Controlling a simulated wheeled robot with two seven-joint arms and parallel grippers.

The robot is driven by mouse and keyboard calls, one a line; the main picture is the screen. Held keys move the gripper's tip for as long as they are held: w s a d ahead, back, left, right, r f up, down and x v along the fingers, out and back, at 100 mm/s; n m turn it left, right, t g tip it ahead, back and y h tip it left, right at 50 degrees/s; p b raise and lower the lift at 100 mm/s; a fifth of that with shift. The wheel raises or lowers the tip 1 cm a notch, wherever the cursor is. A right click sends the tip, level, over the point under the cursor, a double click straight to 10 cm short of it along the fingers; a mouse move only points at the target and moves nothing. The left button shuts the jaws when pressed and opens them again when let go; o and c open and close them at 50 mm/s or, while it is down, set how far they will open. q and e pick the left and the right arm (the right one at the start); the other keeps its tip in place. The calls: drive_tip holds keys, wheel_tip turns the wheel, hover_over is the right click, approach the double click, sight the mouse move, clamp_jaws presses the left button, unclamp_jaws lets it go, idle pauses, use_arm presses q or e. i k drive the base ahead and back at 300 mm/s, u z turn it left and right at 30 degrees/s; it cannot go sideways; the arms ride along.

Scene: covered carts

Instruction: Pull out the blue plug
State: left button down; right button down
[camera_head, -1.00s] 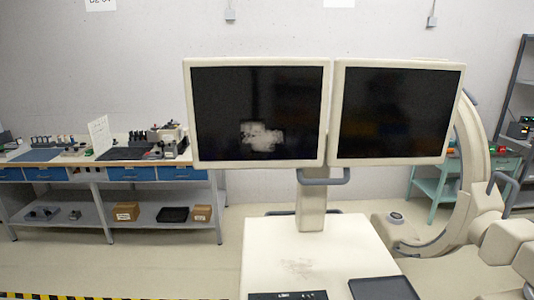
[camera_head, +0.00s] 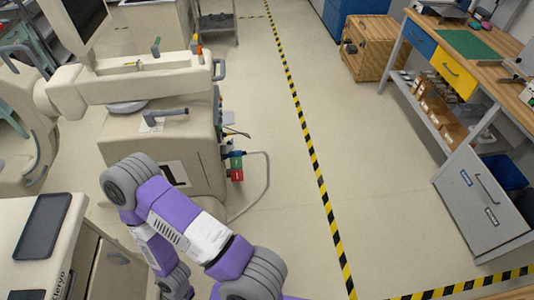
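On the side of a cream machine on a cart (camera_head: 165,145) there is a column of small coloured connectors. A red block (camera_head: 236,175) sits lowest, a green block (camera_head: 236,162) above it, and a small bluish part (camera_head: 237,153) at the top of the green one. The bluish part is too small to tell for certain as the blue plug. A grey cable (camera_head: 268,175) loops out beside these connectors and down to the floor. One purple and grey arm of mine crosses the bottom left in front of the machine. Neither gripper is in view.
A cream cabinet with a dark tray (camera_head: 43,226) stands at the lower left. Black and yellow tape (camera_head: 300,118) runs along the floor. A workbench (camera_head: 480,60) with drawers, a wooden crate (camera_head: 368,50) and a grey cabinet (camera_head: 484,203) stand right. The middle floor is clear.

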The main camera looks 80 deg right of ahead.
sight(237, 154)
drive_tip(key=z, duration=2.95)
drive_tip(key=i, duration=5.3)
drive_tip(key=u, duration=1.8)
